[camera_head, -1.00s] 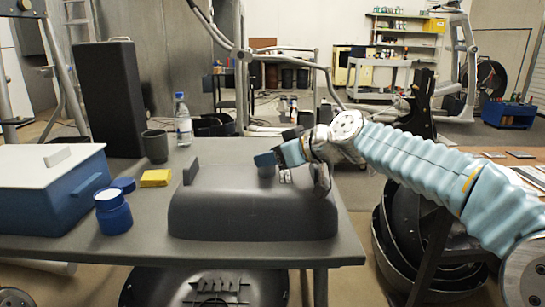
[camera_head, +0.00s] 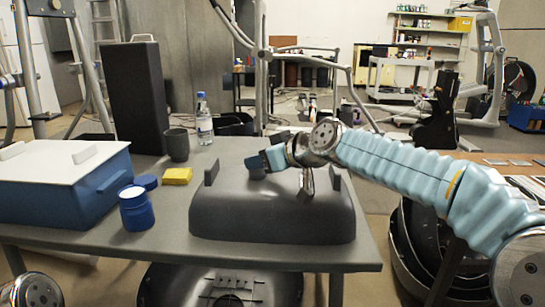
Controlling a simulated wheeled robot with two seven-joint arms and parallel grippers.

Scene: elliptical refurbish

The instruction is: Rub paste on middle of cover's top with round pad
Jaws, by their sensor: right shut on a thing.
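The cover (camera_head: 272,219) is a dark grey, rounded shell lying on the table, with raised upright tabs at its left and right ends. My right gripper (camera_head: 264,161) is over the cover's top, left of its middle. It is shut on the round pad (camera_head: 257,173), a small dark disc-like piece mostly hidden by the fingers. The pad is at the top surface; I cannot tell whether it touches. No paste can be made out on the cover. An open blue jar (camera_head: 136,212) with a white top surface stands left of the cover.
A blue lid (camera_head: 146,182) and a yellow sponge (camera_head: 177,176) lie behind the jar. A grey cup (camera_head: 177,145) and a water bottle (camera_head: 203,120) stand further back. A blue box with a white top (camera_head: 60,166) fills the table's left.

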